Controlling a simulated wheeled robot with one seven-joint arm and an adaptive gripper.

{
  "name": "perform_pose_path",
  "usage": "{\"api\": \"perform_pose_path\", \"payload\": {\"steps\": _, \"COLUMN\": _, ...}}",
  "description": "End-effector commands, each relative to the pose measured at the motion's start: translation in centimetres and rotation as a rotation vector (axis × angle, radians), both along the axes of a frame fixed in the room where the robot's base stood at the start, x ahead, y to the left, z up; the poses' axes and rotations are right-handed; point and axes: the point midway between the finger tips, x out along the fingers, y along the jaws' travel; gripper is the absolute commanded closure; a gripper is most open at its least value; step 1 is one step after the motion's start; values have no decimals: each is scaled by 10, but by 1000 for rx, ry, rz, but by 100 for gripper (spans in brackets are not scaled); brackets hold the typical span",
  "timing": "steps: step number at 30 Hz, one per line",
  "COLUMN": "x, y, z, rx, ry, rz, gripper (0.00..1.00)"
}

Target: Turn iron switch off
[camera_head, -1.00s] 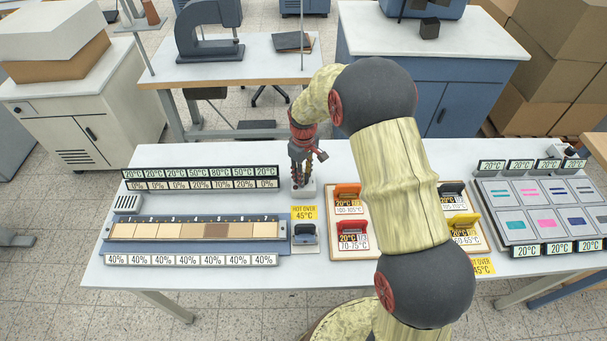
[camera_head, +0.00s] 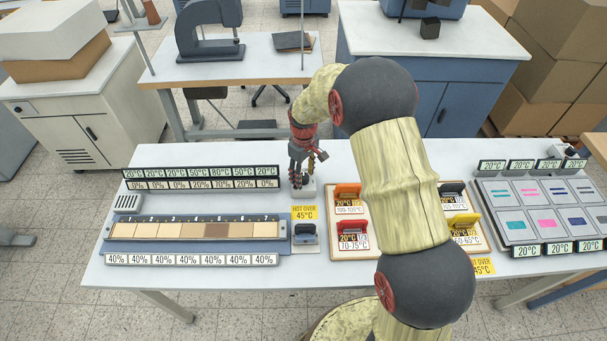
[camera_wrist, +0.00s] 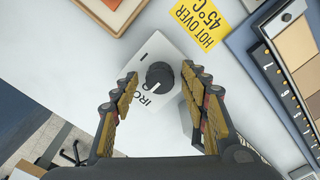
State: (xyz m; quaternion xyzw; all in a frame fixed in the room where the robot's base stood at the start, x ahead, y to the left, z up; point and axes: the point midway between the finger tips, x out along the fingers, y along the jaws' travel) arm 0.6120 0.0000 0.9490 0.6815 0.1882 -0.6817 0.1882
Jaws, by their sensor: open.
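The iron switch (camera_wrist: 159,76) is a round black knob on a white plate (camera_wrist: 150,52) marked "I" and partly readable "IRO" lettering. My gripper (camera_wrist: 158,82) is open, with one finger on each side of the knob and gaps between fingers and knob. Which way the knob points is hard to tell. In the head view my gripper (camera_head: 302,172) is pointed down over the small switch box (camera_head: 309,190) at the table's middle. The fingers hide part of the box there. The iron (camera_head: 305,233) stands on a pad in front of the box.
A yellow "HOT OVER 45°C" sign (camera_head: 304,212) lies just in front of the switch. A long strip of tan swatches (camera_head: 160,230) is to the left. Display rows (camera_head: 200,172) stand at left.

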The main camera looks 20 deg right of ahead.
Motion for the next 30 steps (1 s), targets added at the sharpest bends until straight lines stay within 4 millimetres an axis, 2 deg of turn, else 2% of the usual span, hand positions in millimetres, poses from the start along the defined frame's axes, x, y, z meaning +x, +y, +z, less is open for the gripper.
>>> {"api": "perform_pose_path", "payload": {"steps": 5, "x": 1, "y": 0, "z": 14, "rx": 0, "ry": -1, "rz": 0, "gripper": 55}}
{"api": "perform_pose_path", "payload": {"steps": 15, "x": 1, "y": 0, "z": 81, "rx": 0, "ry": -4, "rz": 0, "gripper": 55}}
{"api": "perform_pose_path", "payload": {"steps": 19, "x": 1, "y": 0, "z": 102, "rx": 0, "ry": -2, "rz": 0, "gripper": 55}}
{"api": "perform_pose_path", "payload": {"steps": 24, "x": 1, "y": 0, "z": 116, "rx": 0, "ry": -1, "rz": 0, "gripper": 55}}
{"api": "perform_pose_path", "payload": {"steps": 30, "x": 1, "y": 0, "z": 120, "rx": 0, "ry": 0, "rz": 0, "gripper": 55}}
